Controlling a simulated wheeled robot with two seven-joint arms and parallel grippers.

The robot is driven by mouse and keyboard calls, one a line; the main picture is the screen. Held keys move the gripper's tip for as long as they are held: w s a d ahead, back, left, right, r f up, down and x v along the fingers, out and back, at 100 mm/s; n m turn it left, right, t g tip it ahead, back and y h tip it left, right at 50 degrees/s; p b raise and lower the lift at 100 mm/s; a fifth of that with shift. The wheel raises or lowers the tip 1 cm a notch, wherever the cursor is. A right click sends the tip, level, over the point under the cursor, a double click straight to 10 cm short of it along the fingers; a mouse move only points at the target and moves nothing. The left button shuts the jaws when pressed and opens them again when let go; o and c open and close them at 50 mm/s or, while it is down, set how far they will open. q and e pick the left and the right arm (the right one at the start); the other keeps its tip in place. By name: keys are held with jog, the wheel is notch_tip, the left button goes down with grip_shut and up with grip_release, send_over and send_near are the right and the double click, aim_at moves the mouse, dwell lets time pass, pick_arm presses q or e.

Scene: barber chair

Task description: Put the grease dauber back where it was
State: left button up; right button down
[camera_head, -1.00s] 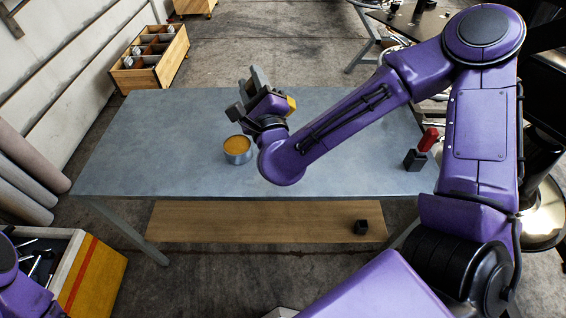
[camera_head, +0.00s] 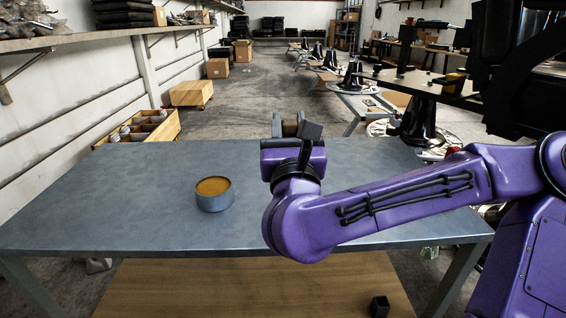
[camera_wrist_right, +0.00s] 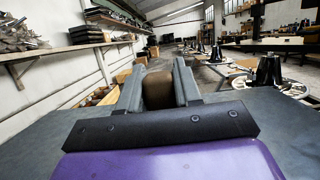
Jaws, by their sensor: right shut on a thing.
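My right gripper (camera_head: 291,127) is raised above the far part of the blue-grey table (camera_head: 110,205), its fingers pointing away from me. In the right wrist view, its two grey fingers (camera_wrist_right: 158,88) are shut on a brown, rounded thing (camera_wrist_right: 158,92), which I take to be the grease dauber. Only its near end shows; the rest is hidden. A round metal tin (camera_head: 214,200) with orange-brown grease stands open on the table, left of the gripper and apart from it. My left gripper is out of view.
A wooden crate with compartments (camera_head: 160,130) stands on the floor past the table's far left edge. A small black block (camera_head: 379,306) lies on the lower wooden shelf (camera_head: 230,290). The table's left part is clear around the tin. A wall shelf (camera_head: 75,42) runs along the left.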

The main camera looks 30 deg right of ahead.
jog(key=w+p, duration=0.1)
jog(key=p, duration=0.2)
jog(key=w+d+p, duration=0.1)
jog(key=p, duration=0.2)
jog(key=shift+w+d+p, duration=0.1)
jog(key=shift+w+p, duration=0.2)
jog(key=shift+w, duration=0.1)
jog(key=w+d+f+b, duration=0.2)
jog(key=w+f, duration=0.2)
jog(key=f, duration=0.6)
jog(key=shift+w+d+f+b, duration=0.2)
jog(key=shift+w+f+b, duration=0.1)
jog(key=shift+b, duration=0.1)
jog(key=shift+f+b, duration=0.2)
jog(key=shift+b, duration=0.1)
jog(key=c, duration=0.8)
grip_release()
jog(key=shift+r, duration=0.1)
